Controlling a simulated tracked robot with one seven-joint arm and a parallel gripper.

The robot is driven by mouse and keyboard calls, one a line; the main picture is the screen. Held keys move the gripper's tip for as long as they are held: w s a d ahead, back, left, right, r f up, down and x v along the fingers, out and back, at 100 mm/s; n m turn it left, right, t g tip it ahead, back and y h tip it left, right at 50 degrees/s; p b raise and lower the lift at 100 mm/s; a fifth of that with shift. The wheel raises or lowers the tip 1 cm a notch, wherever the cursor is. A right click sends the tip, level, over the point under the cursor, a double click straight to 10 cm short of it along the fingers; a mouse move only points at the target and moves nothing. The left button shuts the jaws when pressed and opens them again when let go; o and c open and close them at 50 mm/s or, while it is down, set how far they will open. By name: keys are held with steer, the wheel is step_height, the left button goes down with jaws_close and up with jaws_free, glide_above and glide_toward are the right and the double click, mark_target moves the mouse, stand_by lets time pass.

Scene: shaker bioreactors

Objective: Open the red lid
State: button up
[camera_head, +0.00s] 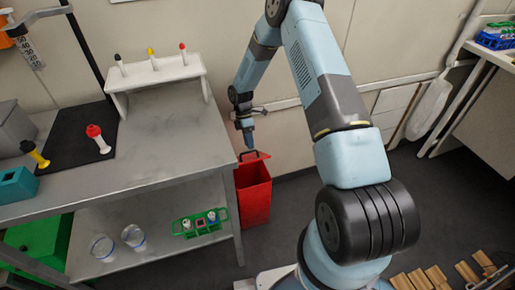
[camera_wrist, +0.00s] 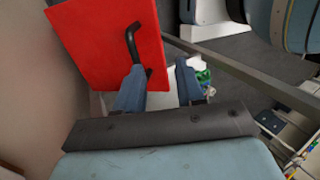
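The red bin (camera_head: 254,198) stands on the floor at the right end of the metal bench. Its red lid (camera_head: 262,157) shows as a narrow red strip at the top, with a black handle (camera_head: 247,153). How far the lid is raised is hard to tell. In the wrist view the lid (camera_wrist: 105,45) is a broad red panel, and its black handle (camera_wrist: 131,42) reaches down to beside my left finger. My gripper (camera_wrist: 159,68) is open, its two blue fingers apart. In the head view my gripper (camera_head: 248,143) points down just above the handle. Contact with the handle is unclear.
The metal bench (camera_head: 150,168) is left of the bin and holds a white rack (camera_head: 155,74) and a black mat (camera_head: 75,140). A green rack (camera_head: 200,223) sits on its lower shelf. A wall is close behind the bin. Wooden blocks (camera_head: 435,278) lie at lower right.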

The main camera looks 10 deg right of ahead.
steer(key=s+d+r, duration=0.1)
steer(key=s+r, duration=0.6)
steer(key=s, duration=0.4)
steer(key=shift+s+d, duration=0.25)
steer(key=shift+d, duration=0.05)
